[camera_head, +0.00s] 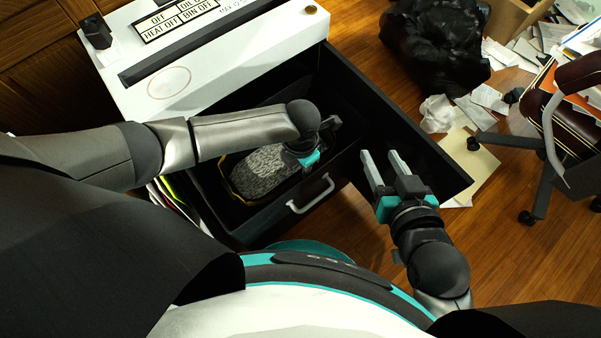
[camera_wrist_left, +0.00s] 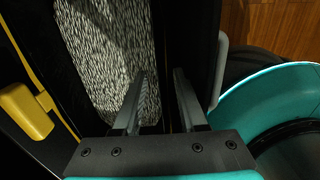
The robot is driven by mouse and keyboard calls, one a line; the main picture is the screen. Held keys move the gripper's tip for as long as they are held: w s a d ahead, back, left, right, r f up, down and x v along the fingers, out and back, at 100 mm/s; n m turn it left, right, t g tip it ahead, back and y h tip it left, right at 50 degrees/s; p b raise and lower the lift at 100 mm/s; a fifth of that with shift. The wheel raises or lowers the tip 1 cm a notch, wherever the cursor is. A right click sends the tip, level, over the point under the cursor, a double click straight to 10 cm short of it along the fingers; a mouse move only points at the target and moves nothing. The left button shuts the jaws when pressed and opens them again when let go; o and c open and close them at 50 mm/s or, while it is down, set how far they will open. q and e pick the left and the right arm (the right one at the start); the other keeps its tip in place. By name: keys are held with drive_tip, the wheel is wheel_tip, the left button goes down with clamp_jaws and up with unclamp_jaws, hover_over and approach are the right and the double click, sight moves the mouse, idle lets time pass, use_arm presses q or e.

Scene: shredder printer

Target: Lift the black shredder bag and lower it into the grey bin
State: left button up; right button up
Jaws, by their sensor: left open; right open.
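A black bag-like liner with a yellow edge (camera_head: 236,193) sits inside the shredder's pulled-out black drawer and holds grey shredded paper (camera_head: 262,172). The shreds also show in the left wrist view (camera_wrist_left: 108,45), with a yellow tab (camera_wrist_left: 27,112) at left. My left gripper (camera_wrist_left: 155,90) is open over the right side of the shreds, its fingers on either side of a dark rim; contact cannot be told. In the head view my left wrist (camera_head: 303,150) hides part of the liner. My right gripper (camera_head: 380,160) is open and empty, right of the drawer's white handle (camera_head: 310,195). I cannot make out a grey bin.
The white shredder top (camera_head: 215,60) stands behind the drawer (camera_head: 390,110). A full black bag (camera_head: 435,45) lies on the floor at the back right, with scattered papers (camera_head: 490,98) beside it. A wheeled chair (camera_head: 550,125) stands at right. Wooden floor is clear at lower right.

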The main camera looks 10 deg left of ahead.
sight(301, 174)
use_arm(q)
drive_tip(key=shift+f+b, duration=0.7)
drive_tip(key=shift+f, duration=0.45)
drive_tip(key=shift+f+b, duration=0.5)
drive_tip(key=shift+f, duration=0.3)
use_arm(e)
drive_tip(key=shift+s+a+r+m+t+y, duration=0.25)
drive_tip(key=shift+a+r+t+y, duration=0.35)
drive_tip(key=shift+t, duration=0.55)
drive_tip(key=shift+s+a+r+m+t+y, duration=0.15)
drive_tip(key=shift+s+a+r+t+y, duration=0.2)
drive_tip(key=shift+a+r+t, duration=0.55)
drive_tip(key=shift+f+t, duration=0.15)
drive_tip(key=shift+t, duration=0.1)
use_arm(q)
clamp_jaws()
use_arm(e)
drive_tip(key=shift+w, duration=0.1)
use_arm(q)
drive_tip(key=shift+r, duration=0.1)
drive_tip(key=shift+r, duration=0.1)
